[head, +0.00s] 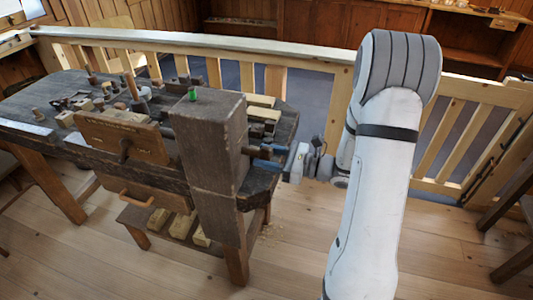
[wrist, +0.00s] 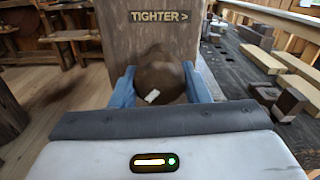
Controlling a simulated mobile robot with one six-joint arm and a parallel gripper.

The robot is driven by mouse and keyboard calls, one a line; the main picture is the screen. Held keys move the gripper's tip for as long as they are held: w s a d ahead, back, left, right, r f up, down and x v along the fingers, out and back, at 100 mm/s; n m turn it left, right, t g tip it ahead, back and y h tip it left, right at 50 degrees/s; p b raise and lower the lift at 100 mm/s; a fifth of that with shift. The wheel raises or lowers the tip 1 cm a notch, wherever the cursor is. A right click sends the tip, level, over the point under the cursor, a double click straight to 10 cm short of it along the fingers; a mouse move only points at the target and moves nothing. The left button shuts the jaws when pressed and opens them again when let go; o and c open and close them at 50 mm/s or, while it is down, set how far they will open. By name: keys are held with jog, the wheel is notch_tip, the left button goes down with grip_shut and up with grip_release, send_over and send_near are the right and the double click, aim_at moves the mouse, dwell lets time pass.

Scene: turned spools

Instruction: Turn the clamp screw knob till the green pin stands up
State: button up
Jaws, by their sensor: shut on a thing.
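The clamp screw knob (wrist: 160,76) is round, brown and has a white mark low on its left side. It sits against a dark wooden block (wrist: 150,25) under a "TIGHTER >" sign (wrist: 159,16). My gripper (wrist: 160,86) is shut on the knob, one blue finger on each side. In the head view my gripper (head: 268,158) is at the right side of the tall wooden block (head: 208,140), and the knob is mostly hidden. The small green pin (head: 192,94) shows at the block's top left; how far it stands up is hard to tell.
The dark workbench (head: 40,110) holds several turned pieces and tools to the left of the block. Pale wood blocks (wrist: 262,58) lie on the bench at right in the wrist view. A wooden railing (head: 300,60) runs behind. The floor in front is clear.

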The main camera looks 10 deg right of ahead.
jog(key=shift+f, duration=0.1)
jog(key=o, duration=1)
jog(key=shift+d, duration=0.1)
jog(key=shift+s+d, duration=0.1)
jog(key=v, duration=0.7)
jog(key=shift+s+d+b, duration=0.2)
jog(key=shift+d+b, duration=0.05)
jog(key=shift+b, duration=0.1)
